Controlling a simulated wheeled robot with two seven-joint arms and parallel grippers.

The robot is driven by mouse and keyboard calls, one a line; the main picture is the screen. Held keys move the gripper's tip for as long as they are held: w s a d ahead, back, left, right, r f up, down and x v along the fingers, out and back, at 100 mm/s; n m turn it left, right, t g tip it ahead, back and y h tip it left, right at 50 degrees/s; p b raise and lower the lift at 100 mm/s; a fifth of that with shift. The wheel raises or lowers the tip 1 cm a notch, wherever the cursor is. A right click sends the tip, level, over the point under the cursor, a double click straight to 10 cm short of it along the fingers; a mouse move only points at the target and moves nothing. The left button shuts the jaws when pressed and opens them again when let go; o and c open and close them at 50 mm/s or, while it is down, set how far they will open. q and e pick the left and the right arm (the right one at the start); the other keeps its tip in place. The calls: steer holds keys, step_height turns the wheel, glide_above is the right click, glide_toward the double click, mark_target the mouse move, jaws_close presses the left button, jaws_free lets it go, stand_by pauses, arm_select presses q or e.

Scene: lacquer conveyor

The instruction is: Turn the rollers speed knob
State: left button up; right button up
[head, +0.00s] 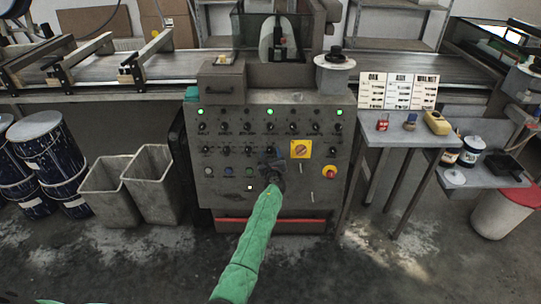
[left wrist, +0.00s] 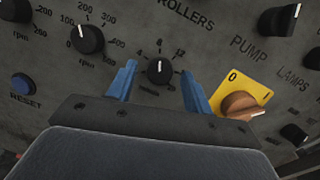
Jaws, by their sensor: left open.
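The control panel (head: 225,178) is a grey cabinet front with rows of black knobs and green lamps. In the left wrist view a small black knob (left wrist: 160,71) sits below the word ROLLERS, with a scale reading 4, 8, 12. Its white mark points nearly straight up, near the 8. My left gripper (left wrist: 158,79) is open, with one blue finger on each side of this knob and a visible gap on both sides. In the head view my left gripper (head: 271,162) is at the panel's lower middle and hides the knob. My right gripper is not in view.
A yellow plate with a rotary switch (left wrist: 241,103) is close to the right finger. Another black knob (left wrist: 87,39) and a blue reset button (left wrist: 23,85) are to the left. A red emergency button (head: 330,172) and a side table (head: 400,132) stand to the right.

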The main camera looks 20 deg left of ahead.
arm_select(q)
steer(key=shift+w, duration=0.1)
steer(key=shift+c, duration=0.4)
steer(key=c, duration=0.9)
